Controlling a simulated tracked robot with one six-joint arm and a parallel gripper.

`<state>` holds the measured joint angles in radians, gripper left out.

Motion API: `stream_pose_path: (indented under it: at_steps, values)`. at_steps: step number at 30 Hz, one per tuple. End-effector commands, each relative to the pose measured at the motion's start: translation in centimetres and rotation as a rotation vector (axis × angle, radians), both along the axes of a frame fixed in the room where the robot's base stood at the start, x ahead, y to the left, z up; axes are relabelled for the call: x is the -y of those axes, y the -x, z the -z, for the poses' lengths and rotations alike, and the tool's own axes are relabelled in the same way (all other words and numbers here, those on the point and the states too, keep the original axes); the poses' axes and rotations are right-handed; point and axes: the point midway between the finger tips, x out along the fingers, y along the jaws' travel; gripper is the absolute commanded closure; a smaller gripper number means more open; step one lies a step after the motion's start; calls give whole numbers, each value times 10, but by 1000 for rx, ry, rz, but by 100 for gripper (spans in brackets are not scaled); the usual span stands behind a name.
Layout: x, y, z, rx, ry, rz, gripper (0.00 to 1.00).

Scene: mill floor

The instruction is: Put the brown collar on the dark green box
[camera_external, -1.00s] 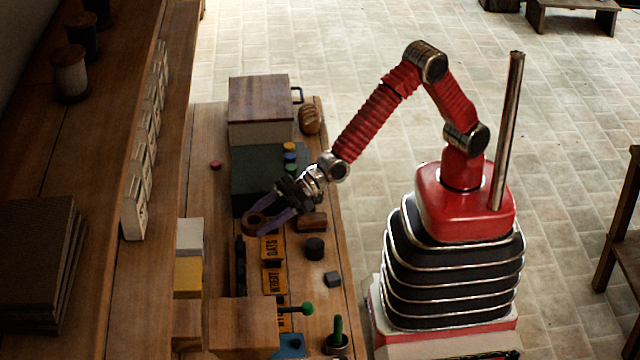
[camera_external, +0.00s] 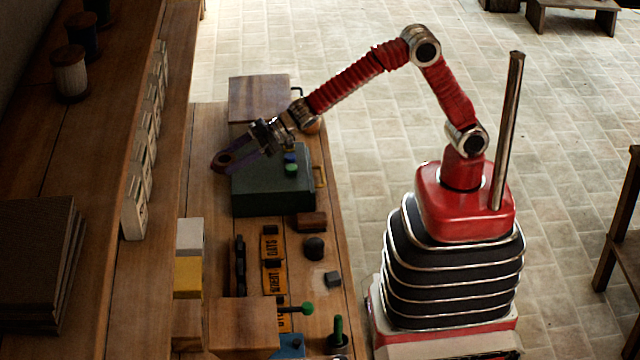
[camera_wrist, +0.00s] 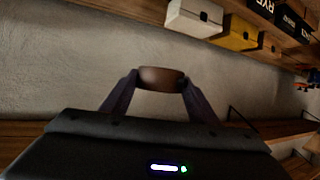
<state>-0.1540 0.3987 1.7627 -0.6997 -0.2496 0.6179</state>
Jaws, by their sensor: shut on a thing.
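My gripper (camera_external: 229,160) is shut on the brown collar (camera_external: 221,161), a small ring held between its fingertips. In the wrist view the collar (camera_wrist: 162,78) sits between the two dark fingers. The dark green box (camera_external: 272,192) stands on the bench with a handle on its right side. A blue and a green disc show on its top. The collar is held above the bench, at the far left edge of the box in the picture, apart from its top. My gripper hides part of the back of the box.
A wooden-topped box (camera_external: 258,97) stands behind the green box. In front lie label plates (camera_external: 273,245), a dark knob (camera_external: 314,247) and a brown block (camera_external: 311,222). White (camera_external: 190,235) and yellow (camera_external: 188,276) boxes line the left. A shelf (camera_external: 110,250) runs along the left.

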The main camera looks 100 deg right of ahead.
Motion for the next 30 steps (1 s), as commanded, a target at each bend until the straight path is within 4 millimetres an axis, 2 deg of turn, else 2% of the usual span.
stream_pose_path:
  at_steps: [11,19,26,30]
  values:
    - [57,-7,-19,3,0,2,77]
    - [108,-5,-34,2,1,-15,77]
    - [161,8,-45,0,0,-75,77]
    - [184,26,-44,-2,-2,-149,77]
